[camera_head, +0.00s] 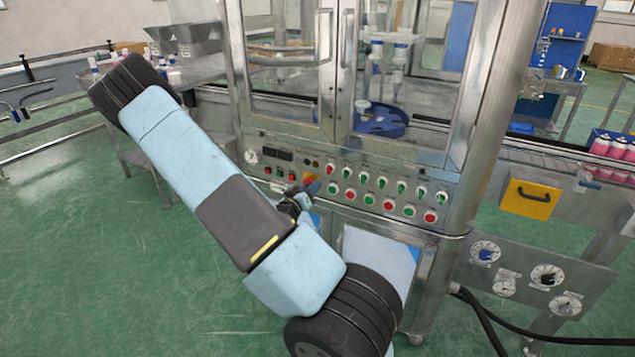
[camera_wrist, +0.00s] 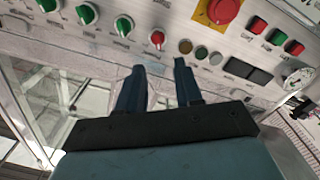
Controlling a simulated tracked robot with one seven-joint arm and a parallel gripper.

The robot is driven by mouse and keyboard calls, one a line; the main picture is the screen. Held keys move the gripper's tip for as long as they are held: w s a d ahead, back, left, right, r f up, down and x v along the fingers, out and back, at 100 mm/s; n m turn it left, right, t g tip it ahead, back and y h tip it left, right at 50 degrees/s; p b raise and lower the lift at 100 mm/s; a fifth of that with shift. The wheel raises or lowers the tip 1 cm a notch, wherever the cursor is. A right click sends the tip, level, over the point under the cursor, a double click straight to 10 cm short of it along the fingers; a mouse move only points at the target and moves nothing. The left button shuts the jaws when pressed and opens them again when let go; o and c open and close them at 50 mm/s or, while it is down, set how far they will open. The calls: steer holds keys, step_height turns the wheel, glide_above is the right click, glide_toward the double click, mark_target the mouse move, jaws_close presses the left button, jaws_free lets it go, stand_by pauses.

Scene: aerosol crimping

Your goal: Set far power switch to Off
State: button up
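The control panel of the steel cabinet carries a round white dial (camera_head: 251,156) with a dark middle at its left end; it looks like a power switch, but its label and setting are too small to read. What seems to be the same dial shows at the right of the wrist view (camera_wrist: 299,80). My gripper (camera_head: 312,187) is close in front of the panel, to the right of the dial. In the wrist view my gripper (camera_wrist: 160,65) is open, its two fingers apart with nothing between them, near a red knob (camera_wrist: 157,38).
A red emergency stop on a yellow plate (camera_wrist: 222,10) and red and green buttons (camera_wrist: 276,36) lie between knob and dial. Green knobs (camera_wrist: 124,25) line the panel. Glass doors (camera_head: 290,75) are above. A yellow plate with a handle (camera_head: 530,198) is at right. Green floor is clear at left.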

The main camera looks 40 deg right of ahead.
steer(key=shift+v, duration=1.85)
steer(key=shift+w, duration=0.1)
steer(key=w+a+r+m+y, duration=0.1)
steer(key=w+a+y, duration=0.2)
steer(key=a+y, duration=0.2)
steer(key=w+a+r+y, duration=0.1)
steer(key=w+a+y, duration=0.1)
steer(key=a+y, duration=0.25)
steer(key=s+a+r+n+y, duration=0.2)
steer(key=a+r+y, duration=0.4)
steer(key=a+r, duration=0.55)
steer(key=s+a+r+n+y, duration=0.25)
steer(key=s+a+r, duration=0.25)
steer(key=s+r, duration=0.45)
steer(key=s+r+n, duration=0.2)
steer(key=s+r, duration=0.1)
steer(key=s, duration=0.4)
steer(key=s+r+n+g+h, duration=0.1)
steer(key=s+r, duration=0.3)
steer(key=s, duration=0.3)
steer(key=shift+s+r+n, duration=0.25)
steer(key=shift+n, duration=0.1)
steer(key=shift+a, duration=0.1)
